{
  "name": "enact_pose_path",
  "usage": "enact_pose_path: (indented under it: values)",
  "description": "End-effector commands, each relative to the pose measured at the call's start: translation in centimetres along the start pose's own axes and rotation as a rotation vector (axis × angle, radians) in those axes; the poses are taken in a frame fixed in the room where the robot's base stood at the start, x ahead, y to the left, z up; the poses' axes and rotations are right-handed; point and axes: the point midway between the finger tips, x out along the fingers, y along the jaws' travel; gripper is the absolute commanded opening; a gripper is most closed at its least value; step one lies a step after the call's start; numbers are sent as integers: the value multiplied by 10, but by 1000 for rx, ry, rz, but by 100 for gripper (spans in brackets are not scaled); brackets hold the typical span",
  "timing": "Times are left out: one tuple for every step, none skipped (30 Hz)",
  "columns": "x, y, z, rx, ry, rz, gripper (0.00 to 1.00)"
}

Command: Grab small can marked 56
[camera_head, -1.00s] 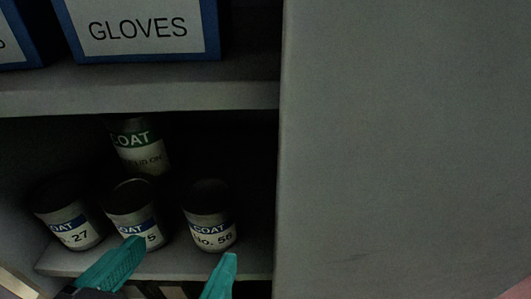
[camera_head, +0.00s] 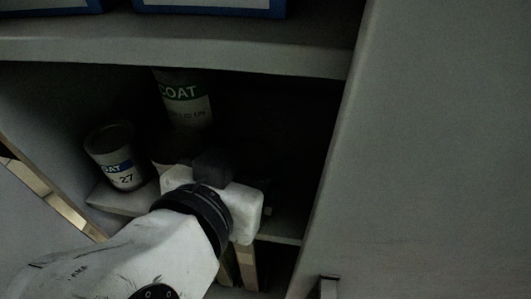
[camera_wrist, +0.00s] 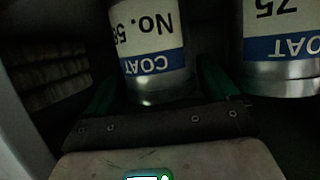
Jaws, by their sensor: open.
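The small can marked No. 56 (camera_wrist: 150,40) shows upside down in the wrist view, with a white label and a blue COAT band. My gripper (camera_wrist: 157,82) is open, with one teal finger on each side of this can's near end. I cannot tell whether the fingers touch it.
A can marked 27 (camera_head: 115,160) and a taller green-banded can (camera_head: 184,98) stand in the same bay. The upper shelf (camera_head: 200,48) and a grey panel (camera_head: 430,150) bound it.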

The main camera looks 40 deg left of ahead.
Motion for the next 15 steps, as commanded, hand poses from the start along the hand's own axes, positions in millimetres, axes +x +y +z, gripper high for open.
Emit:
enact_pose_path:
  values:
    - [4,0,0,0,0,1,88]
    - [6,0,0,0,0,0,88]
    - [7,0,0,0,0,0,88]
    - [8,0,0,0,0,0,88]
    - [8,0,0,0,0,-1,88]
    - [8,0,0,0,0,-1,88]
    - [8,0,0,0,0,-1,88]
    - [8,0,0,0,0,-1,88]
    - [8,0,0,0,0,-1,88]
    - [8,0,0,0,0,-1,87]
    - [8,0,0,0,0,-1,84]
    - [8,0,0,0,0,-1,80]
    - [8,0,0,0,0,-1,77]
    - [8,0,0,0,0,-1,74]
    - [8,0,0,0,0,-1,70]
